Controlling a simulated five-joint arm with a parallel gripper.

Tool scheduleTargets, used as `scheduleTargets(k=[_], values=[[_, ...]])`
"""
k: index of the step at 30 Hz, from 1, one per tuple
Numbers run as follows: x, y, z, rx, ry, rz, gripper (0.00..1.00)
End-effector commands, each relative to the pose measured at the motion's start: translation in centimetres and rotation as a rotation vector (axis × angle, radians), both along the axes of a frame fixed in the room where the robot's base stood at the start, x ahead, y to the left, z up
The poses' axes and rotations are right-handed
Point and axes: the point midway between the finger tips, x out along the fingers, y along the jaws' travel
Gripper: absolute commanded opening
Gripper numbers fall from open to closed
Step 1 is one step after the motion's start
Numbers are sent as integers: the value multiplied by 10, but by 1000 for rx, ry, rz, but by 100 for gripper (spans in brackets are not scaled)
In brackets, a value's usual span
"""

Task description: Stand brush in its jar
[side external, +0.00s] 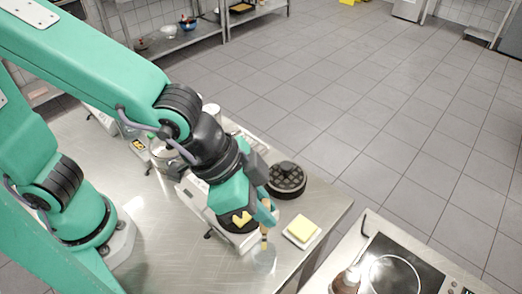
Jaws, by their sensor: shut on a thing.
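My gripper (265,208) points down near the front edge of the steel table and is shut on the brush. The brush (264,236) shows as a thin tan strip, close to upright, below the jaws. Its upper part is hidden by my gripper. The jar (263,262) is clear glass and stands on the table directly under the brush. The lower end of the brush meets the jar's mouth in this view. I cannot tell whether it is inside the jar or just above or behind it.
A yellow sponge (302,228) on a white dish lies right of the jar. A round black waffle iron (287,179) stands behind. A dark round thing with yellow on it (239,220) is close left of my gripper. A cooktop (398,268) is at right. Bare steel table (180,250) lies left.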

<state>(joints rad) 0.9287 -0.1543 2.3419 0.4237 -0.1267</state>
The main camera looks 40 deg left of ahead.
Motion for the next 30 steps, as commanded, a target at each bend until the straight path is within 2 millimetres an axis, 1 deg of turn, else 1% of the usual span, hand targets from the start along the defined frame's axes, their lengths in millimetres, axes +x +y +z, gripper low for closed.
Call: scheduleTargets(k=[30], values=[[0, 0, -58, 1, 1, 0, 0]])
